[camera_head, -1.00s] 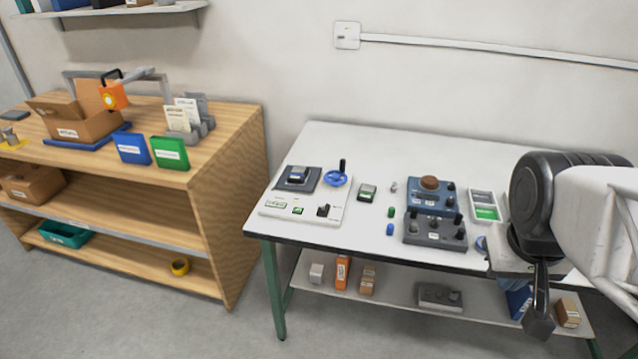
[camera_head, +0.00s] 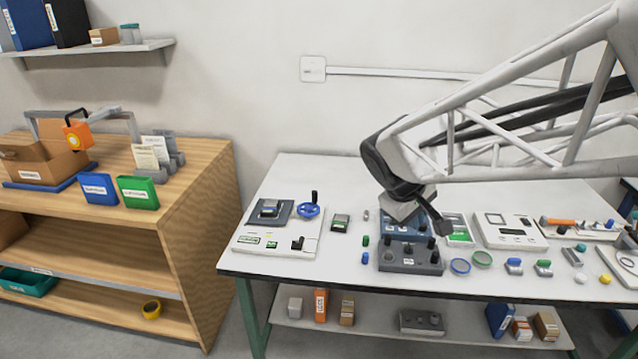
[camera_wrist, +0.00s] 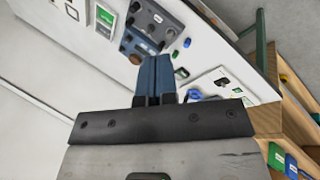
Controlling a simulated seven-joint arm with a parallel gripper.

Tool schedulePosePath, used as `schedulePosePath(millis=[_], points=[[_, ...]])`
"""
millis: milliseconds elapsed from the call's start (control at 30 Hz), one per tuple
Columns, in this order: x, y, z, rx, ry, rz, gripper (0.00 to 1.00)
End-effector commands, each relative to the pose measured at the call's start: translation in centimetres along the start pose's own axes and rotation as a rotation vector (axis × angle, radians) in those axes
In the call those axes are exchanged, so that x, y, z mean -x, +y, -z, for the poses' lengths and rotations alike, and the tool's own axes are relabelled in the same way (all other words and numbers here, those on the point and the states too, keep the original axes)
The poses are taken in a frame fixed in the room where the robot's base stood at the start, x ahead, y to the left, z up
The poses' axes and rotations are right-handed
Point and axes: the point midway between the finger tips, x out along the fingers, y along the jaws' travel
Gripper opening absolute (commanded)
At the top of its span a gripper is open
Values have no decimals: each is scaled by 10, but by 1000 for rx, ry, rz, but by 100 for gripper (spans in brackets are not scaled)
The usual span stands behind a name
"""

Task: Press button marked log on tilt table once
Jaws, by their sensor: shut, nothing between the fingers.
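A white panel (camera_head: 305,249) with a tilted dark plate (camera_head: 270,210) and a blue handwheel (camera_head: 308,210) stands at the table's left end; it looks like the tilt table. On its front are a green-framed display (camera_head: 248,239), a small green item (camera_head: 271,244) and a black knob or lever (camera_head: 297,243). The lettering is too small to read, so I cannot tell which is log. The panel also shows in the wrist view (camera_wrist: 240,91). My gripper (camera_head: 441,226) is shut and empty, above the blue and grey control boxes, well right of the panel.
The grey knob box (camera_head: 408,258) stands right of the panel, with a small dark device (camera_head: 340,222) and small green and blue pieces (camera_head: 365,258) between. More instruments fill the table's right side. The white tabletop (camera_head: 330,262) is bare just right of the panel.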

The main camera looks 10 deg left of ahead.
Motion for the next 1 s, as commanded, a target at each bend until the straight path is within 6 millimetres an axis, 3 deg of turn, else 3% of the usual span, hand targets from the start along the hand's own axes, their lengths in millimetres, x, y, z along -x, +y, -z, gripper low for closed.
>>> schedulePosePath(millis=[467, 767, 1000], points=[[-28, -19, 120, 336, 9, -128, 0], [-48, -48, 196, 548, 21, -209, 0], [-65, -82, 255, 718, 34, -276, 0]])
